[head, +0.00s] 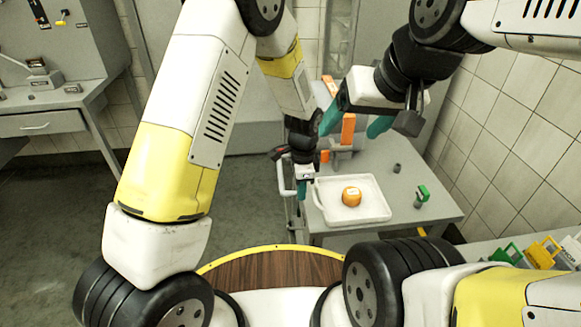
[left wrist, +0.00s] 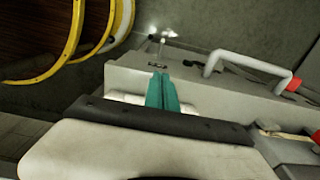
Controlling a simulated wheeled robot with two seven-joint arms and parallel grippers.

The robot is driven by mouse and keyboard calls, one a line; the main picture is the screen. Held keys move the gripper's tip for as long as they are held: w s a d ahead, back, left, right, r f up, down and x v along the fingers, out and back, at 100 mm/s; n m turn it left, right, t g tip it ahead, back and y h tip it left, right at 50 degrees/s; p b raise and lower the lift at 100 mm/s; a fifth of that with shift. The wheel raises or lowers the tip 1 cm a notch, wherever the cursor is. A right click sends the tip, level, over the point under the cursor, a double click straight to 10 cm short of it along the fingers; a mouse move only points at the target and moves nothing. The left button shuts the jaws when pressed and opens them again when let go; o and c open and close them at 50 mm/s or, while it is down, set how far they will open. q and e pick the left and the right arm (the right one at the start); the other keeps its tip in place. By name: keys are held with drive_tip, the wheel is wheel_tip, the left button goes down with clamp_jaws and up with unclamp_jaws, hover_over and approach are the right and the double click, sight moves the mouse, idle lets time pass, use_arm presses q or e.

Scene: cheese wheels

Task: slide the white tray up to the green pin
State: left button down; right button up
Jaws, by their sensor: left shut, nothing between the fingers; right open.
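The white tray (head: 375,208) lies flat on the grey table, with an orange cheese wheel (head: 351,197) in it. The green pin (head: 422,193) stands on the table to the right of the tray, with a gap of bare table between them. My left gripper (head: 303,187) is shut and empty at the tray's left side; I cannot tell whether it touches the tray. Its teal fingers (left wrist: 162,92) show closed together in the left wrist view, hiding part of a white surface behind them. My right gripper (head: 358,122) is open and empty, raised above the back of the table.
Orange and grey equipment (head: 348,130) stands at the table's back. A tiled wall is close on the right. Green and yellow items (head: 541,252) stand on a surface at the lower right.

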use_arm(q)
drive_tip(key=shift+d, duration=0.8)
drive_tip(key=shift+d, duration=0.1)
hover_over(337, 202)
